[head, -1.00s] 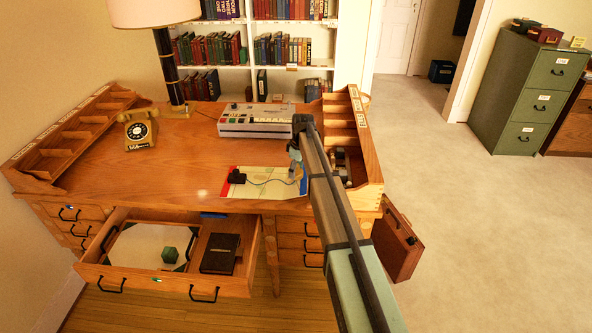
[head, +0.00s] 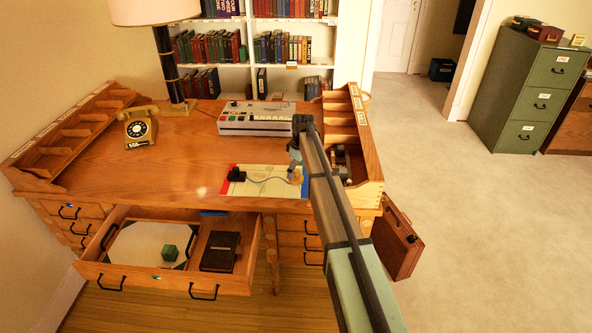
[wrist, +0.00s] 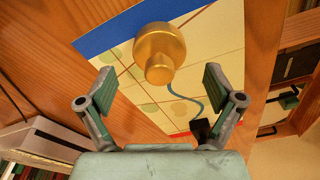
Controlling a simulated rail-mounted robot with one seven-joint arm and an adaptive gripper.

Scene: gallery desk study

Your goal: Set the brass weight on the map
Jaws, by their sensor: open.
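The brass weight (wrist: 159,52), a round gold piece with a knob, stands on the map (wrist: 120,55) close to its blue edge strip. In the head view it is a small tan shape (head: 296,176) at the map's right end, partly covered by my arm. The map (head: 262,187) lies flat on the desk top. My gripper (wrist: 158,82) is open, with a finger to each side and clear space between the fingers and the weight. In the head view my gripper (head: 294,156) is small and partly hidden above the map's right end.
A small black object (head: 237,174) with a cord lies on the map's left part. A grey machine (head: 256,119) stands behind the map, and a yellow telephone (head: 139,129) to the left. An open drawer (head: 180,283) juts out in front. The desk's middle left is clear.

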